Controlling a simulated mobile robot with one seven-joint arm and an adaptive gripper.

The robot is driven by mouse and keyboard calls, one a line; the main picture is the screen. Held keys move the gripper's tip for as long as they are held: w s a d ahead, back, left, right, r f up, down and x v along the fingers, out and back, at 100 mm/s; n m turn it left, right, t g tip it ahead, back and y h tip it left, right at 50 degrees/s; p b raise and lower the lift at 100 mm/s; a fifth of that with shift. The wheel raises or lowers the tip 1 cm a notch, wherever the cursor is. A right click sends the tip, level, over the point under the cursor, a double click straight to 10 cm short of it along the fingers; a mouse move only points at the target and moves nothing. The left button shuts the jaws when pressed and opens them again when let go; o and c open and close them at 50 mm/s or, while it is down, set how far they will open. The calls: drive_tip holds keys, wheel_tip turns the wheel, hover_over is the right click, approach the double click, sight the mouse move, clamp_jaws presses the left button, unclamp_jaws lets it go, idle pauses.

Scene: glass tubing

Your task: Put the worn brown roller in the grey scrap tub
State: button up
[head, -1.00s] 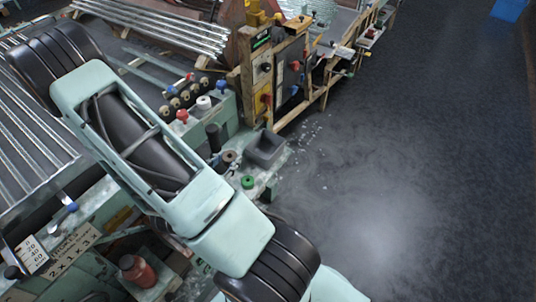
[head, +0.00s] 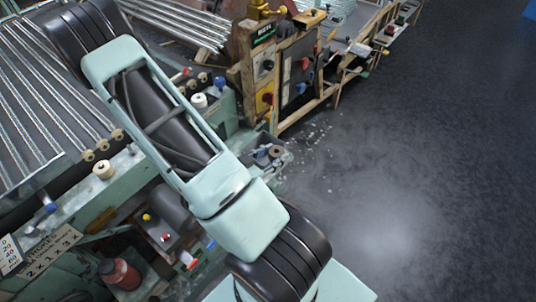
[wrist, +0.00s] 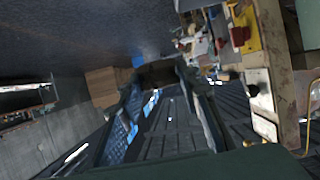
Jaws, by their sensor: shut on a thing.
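The fingers of my gripper (wrist: 162,88) reach forward in the wrist view and are closed on a dark brown thing at their tips, which looks like the worn brown roller (wrist: 158,73). In the head view a brown round end, apparently the roller (head: 276,152), shows at the opening of the grey scrap tub (head: 262,162). I cannot tell whether it is above the rim or inside. My upper arm hides most of my gripper and part of the bench in the head view.
A wooden control panel (head: 290,65) with coloured knobs stands just behind the tub. A white roller (head: 199,101) and a blue-topped one (head: 219,83) stand left of it. Dark floor (head: 430,170) is open to the right. Glass tubes (head: 40,90) lie at left.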

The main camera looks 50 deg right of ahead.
sight(273, 151)
drive_tip(key=shift+d+f, duration=0.1)
drive_tip(key=shift+d, duration=0.25)
drive_tip(key=shift+w+d+f+b, duration=0.65)
drive_tip(key=shift+w+f+b, duration=0.05)
drive_tip(key=shift+w+b, duration=0.25)
drive_tip(key=b, duration=0.2)
drive_tip(key=w+b, duration=0.1)
drive_tip(key=b, duration=0.2)
drive_tip(key=shift+d+f, duration=0.25)
drive_tip(key=b, duration=0.3)
drive_tip(key=shift+w+d+f, duration=0.15)
drive_tip(key=shift+w+d, duration=0.05)
drive_tip(key=shift+w, duration=0.05)
drive_tip(key=shift+d+b, duration=0.1)
drive_tip(key=shift+b, duration=0.8)
